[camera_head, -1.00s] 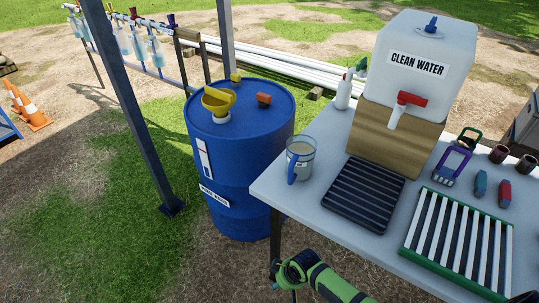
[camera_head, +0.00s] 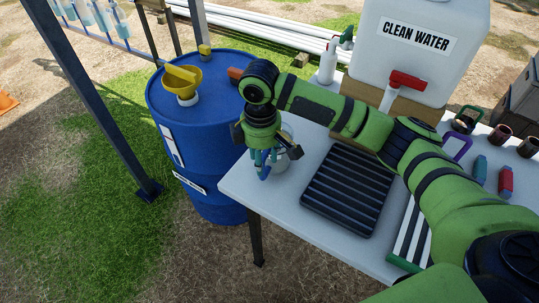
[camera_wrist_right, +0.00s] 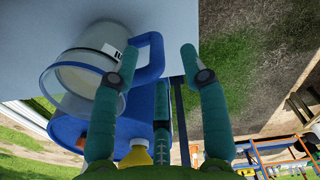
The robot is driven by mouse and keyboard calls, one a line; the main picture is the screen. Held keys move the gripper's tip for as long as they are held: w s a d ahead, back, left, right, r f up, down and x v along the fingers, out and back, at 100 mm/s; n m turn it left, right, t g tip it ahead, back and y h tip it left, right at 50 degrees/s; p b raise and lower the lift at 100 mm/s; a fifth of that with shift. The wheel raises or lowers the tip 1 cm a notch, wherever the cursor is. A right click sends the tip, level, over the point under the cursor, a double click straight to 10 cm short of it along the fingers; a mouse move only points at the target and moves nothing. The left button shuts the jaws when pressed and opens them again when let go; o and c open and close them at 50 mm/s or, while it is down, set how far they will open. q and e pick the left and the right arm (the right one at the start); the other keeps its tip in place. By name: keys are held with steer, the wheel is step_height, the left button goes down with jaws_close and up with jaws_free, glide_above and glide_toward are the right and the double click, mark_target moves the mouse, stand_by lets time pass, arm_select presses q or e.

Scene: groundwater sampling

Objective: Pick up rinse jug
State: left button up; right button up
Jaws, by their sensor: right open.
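The rinse jug is a clear cup with a blue handle, standing near the left corner of the table. In the head view its clear side (camera_head: 286,134) is mostly hidden behind my right gripper (camera_head: 263,165). The fingers are apart and not closed on the handle. Whether either finger touches it I cannot tell. My left gripper is not in view.
A black ribbed drain mat (camera_head: 347,188) lies right of the jug on the table (camera_head: 285,215). The clean water tank (camera_head: 424,45) with a red tap (camera_head: 407,81) stands behind. A blue drum (camera_head: 218,115) with a yellow funnel (camera_head: 183,80) is left of the table.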

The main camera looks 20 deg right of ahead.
mark_target(263, 179)
step_height(263, 179, down, 7)
steer(key=shift+w+d+r+p, duration=0.1)
steer(key=shift+r+p, duration=0.05)
steer(key=shift+p, duration=0.7)
steer(key=shift+c, duration=0.8)
steer(key=c, duration=0.7)
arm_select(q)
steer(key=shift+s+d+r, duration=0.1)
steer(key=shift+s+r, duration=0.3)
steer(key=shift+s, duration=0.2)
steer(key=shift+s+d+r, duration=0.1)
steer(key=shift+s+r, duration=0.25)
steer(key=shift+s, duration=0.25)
arm_select(e)
steer(key=shift+w, duration=0.1)
jaws_close()
